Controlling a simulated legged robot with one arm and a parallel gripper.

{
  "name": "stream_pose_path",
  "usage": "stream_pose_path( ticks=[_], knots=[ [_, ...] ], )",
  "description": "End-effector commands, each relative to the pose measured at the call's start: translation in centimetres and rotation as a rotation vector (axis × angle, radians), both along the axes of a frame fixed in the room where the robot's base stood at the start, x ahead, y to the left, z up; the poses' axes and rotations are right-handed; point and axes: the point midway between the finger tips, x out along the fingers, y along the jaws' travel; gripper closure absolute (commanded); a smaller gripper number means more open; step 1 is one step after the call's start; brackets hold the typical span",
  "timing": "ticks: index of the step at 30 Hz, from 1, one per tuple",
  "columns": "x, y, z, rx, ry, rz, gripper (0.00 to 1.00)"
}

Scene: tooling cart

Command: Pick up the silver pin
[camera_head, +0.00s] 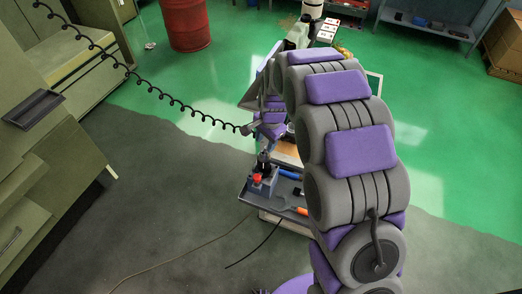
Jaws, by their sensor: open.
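My purple and grey arm rises from the bottom right and bends down over the tooling cart. My gripper (264,130) is at its far end, small and partly hidden by my arm; it is open, and its fingertips are hard to make out. It is above and behind the cart's near tray (249,198). I cannot make out the silver pin; it is too small to tell or hidden behind my arm.
The tray holds a blue-grey block with a red knob (257,177), a blue-handled tool (289,174) and an orange-handled tool (290,210). A coiled black cable (150,92) hangs across the left. A red barrel (187,25) stands behind. The grey floor (150,215) at left is mostly clear.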

Motion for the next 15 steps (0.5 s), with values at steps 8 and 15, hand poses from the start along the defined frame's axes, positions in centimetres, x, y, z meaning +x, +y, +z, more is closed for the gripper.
stream_pose_path(
  ticks=[8,15],
  knots=[
    [0.1,1.2,-3.3,-0.009,-0.001,-0.002,0.54],
    [0.1,1.8,-3.4,-0.015,-0.003,0.000,0.60]
  ],
)
